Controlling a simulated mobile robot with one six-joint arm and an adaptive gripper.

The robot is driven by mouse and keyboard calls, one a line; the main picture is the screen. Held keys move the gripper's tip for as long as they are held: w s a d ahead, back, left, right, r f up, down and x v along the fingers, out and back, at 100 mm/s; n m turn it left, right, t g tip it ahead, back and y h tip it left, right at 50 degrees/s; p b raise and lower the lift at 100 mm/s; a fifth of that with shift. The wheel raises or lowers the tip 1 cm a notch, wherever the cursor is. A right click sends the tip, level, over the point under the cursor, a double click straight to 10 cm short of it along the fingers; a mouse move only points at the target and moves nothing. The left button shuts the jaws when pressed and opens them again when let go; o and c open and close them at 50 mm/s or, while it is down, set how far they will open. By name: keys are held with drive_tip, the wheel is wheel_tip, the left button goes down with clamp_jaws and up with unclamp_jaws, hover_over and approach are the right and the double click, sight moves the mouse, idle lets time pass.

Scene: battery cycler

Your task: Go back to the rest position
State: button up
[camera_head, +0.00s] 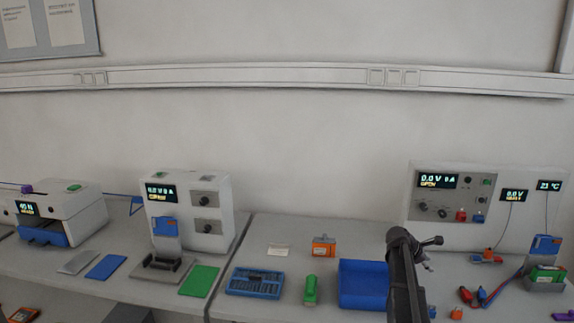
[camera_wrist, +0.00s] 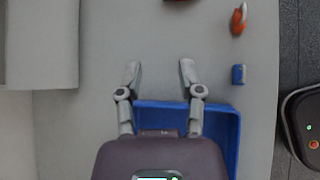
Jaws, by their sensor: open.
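My gripper (camera_wrist: 160,68) is open in the wrist view, its two fingers spread apart with nothing between them. A blue bin (camera_wrist: 228,130) lies below it, partly hidden by my gripper body. In the head view, my dark arm stands in front of the bench, just right of the blue bin (camera_head: 362,285). The fingertips cannot be made out clearly there.
The bench holds a blue organiser tray (camera_head: 255,283), a green cylinder (camera_head: 310,290), an orange box (camera_head: 323,247) and a green mat (camera_head: 199,281). A large cycler (camera_head: 450,215) stands at the back right. A small blue block (camera_wrist: 238,74) lies near the bench edge.

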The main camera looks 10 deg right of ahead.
drive_tip(key=s+a+f+m+y, duration=0.25)
drive_tip(key=s+a+m, duration=0.2)
drive_tip(key=a, duration=1.05)
drive_tip(key=s+a+f+m+t+y, duration=0.15)
drive_tip(key=s+a+m+y, duration=0.3)
drive_tip(key=a, duration=1.15)
drive_tip(key=s+a+f+m+g+y, duration=0.1)
drive_tip(key=s+a+f+m+y, duration=0.3)
drive_tip(key=a, duration=1.1)
drive_tip(key=shift+h, duration=0.7)
drive_tip(key=s+f+b, duration=0.1)
drive_tip(key=b, duration=0.1)
drive_tip(key=s+f+b, duration=0.1)
drive_tip(key=f+b, duration=0.1)
drive_tip(key=s+f+b, duration=0.1)
drive_tip(key=b, duration=0.1)
drive_tip(key=shift+f, duration=0.3)
